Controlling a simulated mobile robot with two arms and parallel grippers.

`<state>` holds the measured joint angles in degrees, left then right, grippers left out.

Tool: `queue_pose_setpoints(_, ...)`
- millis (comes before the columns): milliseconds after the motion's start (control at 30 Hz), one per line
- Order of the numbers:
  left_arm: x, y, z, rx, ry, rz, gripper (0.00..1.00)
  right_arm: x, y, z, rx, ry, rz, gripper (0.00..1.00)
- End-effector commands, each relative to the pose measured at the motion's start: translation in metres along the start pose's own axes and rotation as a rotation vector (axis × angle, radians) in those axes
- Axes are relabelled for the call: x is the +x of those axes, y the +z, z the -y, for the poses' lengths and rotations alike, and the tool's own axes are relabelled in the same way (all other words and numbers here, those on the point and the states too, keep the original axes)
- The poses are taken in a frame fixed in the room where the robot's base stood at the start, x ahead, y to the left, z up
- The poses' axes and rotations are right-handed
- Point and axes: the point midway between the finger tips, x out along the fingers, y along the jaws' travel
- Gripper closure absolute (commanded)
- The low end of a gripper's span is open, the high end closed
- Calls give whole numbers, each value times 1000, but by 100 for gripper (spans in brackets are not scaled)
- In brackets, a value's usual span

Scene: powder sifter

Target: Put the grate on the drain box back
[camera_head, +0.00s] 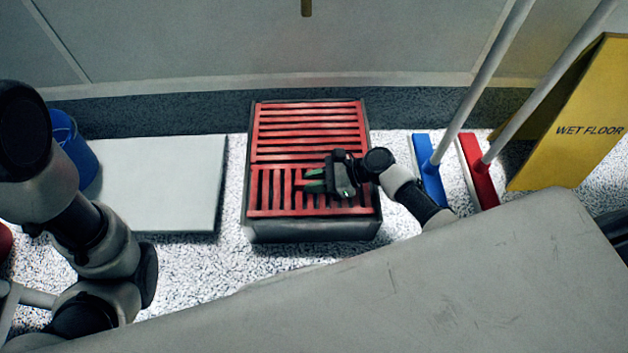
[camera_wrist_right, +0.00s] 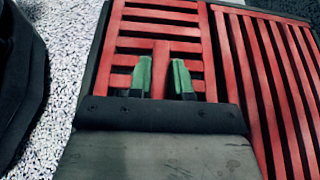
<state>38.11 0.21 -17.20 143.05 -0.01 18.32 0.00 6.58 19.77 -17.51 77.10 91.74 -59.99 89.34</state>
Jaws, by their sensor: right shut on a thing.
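The drain box (camera_head: 310,231) is a dark grey box on the floor in the middle of the head view. Its top shows a red grate in two parts. The far grate section (camera_head: 309,131) has long crosswise slats and lies in the box frame. The near grate (camera_head: 272,190) has slats running front to back and lies within the near part of the frame, looking about level. My right gripper (camera_head: 313,181) is shut on a bar of this near grate. In the right wrist view, the green fingertips (camera_wrist_right: 166,78) sit on either side of a red bar. My left gripper is out of view.
A pale flat slab (camera_head: 160,185) and a blue bucket (camera_head: 82,150) are left of the box. A blue broom (camera_head: 429,170), a red broom (camera_head: 478,170) and a yellow wet floor sign (camera_head: 570,120) stand right. A wall is behind.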

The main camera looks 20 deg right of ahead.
Motion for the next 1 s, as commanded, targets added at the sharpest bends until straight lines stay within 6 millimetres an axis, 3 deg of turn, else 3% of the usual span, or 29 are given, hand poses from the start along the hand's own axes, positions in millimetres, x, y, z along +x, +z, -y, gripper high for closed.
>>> queue_pose_setpoints(133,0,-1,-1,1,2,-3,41,2,-4,0,1,-1,3,100)
queue_pose_setpoints(167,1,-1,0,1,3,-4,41,2,-4,0,1,0,1,76)
queue_pose_setpoints(300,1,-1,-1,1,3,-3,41,2,-4,0,1,0,1,55)
queue_pose_setpoints(667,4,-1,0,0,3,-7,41,-1,3,0,-2,0,0,55)
queue_pose_setpoints(1000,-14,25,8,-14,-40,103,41,-69,6,0,3,-2,-2,55)
